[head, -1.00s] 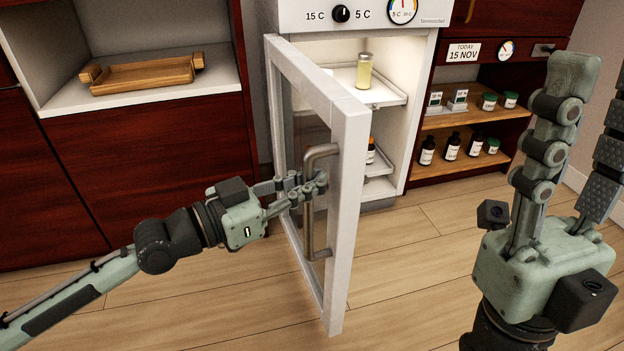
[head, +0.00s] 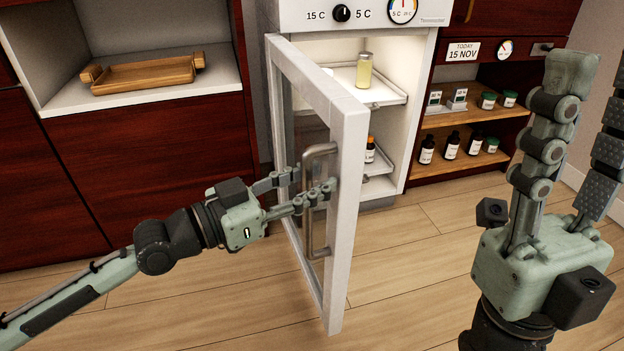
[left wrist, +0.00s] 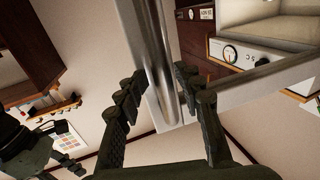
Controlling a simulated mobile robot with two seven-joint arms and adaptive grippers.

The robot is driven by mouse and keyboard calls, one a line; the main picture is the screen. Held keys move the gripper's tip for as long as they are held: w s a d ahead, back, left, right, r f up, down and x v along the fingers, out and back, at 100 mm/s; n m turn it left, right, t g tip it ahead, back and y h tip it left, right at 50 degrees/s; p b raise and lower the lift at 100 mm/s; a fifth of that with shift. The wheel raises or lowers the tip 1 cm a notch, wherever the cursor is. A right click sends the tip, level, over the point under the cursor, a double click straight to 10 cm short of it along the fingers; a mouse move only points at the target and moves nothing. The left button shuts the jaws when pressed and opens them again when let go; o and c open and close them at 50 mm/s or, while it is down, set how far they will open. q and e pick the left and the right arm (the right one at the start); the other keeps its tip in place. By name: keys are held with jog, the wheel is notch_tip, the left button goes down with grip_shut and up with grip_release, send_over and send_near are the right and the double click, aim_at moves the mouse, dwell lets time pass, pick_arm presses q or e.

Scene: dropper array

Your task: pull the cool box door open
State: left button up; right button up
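The cool box (head: 428,120) stands at the back centre, with its white-framed glass door (head: 346,230) swung wide open toward me. The door's grey bar handle (head: 308,232) also shows in the left wrist view (left wrist: 157,45). My left gripper (head: 309,182) is at the handle, with its fingers spread on either side of the bar. In the left wrist view its fingers (left wrist: 160,88) stand apart around the bar; I cannot tell whether either touches it. My right gripper (head: 585,115) is open and empty at the right, away from the door.
Inside the cool box, a yellowish vial (head: 363,70) stands on the upper shelf and a brown bottle (head: 370,150) lower down. Open shelves (head: 470,118) with bottles and jars are to the right. A wooden tray (head: 142,75) sits in the left niche. The floor (head: 420,270) before the box is clear.

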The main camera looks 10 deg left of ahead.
pick_arm(q)
jog(key=shift+a, duration=0.15)
jog(key=shift+s+a, duration=0.15)
jog(key=shift+a, duration=0.1)
jog(key=v, duration=1.1)
jog(key=shift+s, duration=0.15)
